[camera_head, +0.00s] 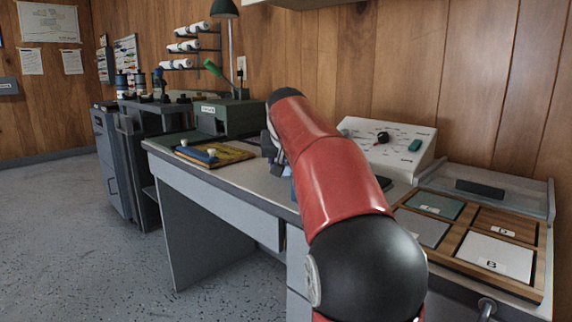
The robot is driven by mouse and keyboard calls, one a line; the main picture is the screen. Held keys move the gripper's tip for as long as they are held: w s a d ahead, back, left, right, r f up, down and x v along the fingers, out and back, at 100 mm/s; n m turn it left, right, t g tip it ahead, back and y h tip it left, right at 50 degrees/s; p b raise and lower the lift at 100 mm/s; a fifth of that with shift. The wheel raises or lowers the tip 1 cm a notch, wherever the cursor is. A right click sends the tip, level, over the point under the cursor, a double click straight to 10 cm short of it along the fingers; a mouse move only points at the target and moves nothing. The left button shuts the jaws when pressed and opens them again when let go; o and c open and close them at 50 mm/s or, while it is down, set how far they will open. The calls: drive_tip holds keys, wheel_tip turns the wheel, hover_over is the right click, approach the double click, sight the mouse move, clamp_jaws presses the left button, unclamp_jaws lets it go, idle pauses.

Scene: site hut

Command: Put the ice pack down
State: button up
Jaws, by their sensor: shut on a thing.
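My gripper (270,148) shows only in part, as grey pieces past the far end of my red arm, over the desk (245,182). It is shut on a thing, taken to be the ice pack. My arm hides most of the fingers and what they hold. A small blue patch shows at the arm's left edge, below the gripper; I cannot tell whether it is part of the ice pack. I cannot tell whether the held thing touches the desk.
A yellow board (232,154) with a blue bar lies left of my gripper, before a green box (228,118). Right of my arm are a sloped white panel (362,140) and a wooden tray (467,228) with lettered compartments. Bare desk shows between board and arm.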

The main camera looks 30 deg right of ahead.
sight(286, 162)
wheel_tip(286, 162, up, 19)
drive_tip(key=p, duration=0.9)
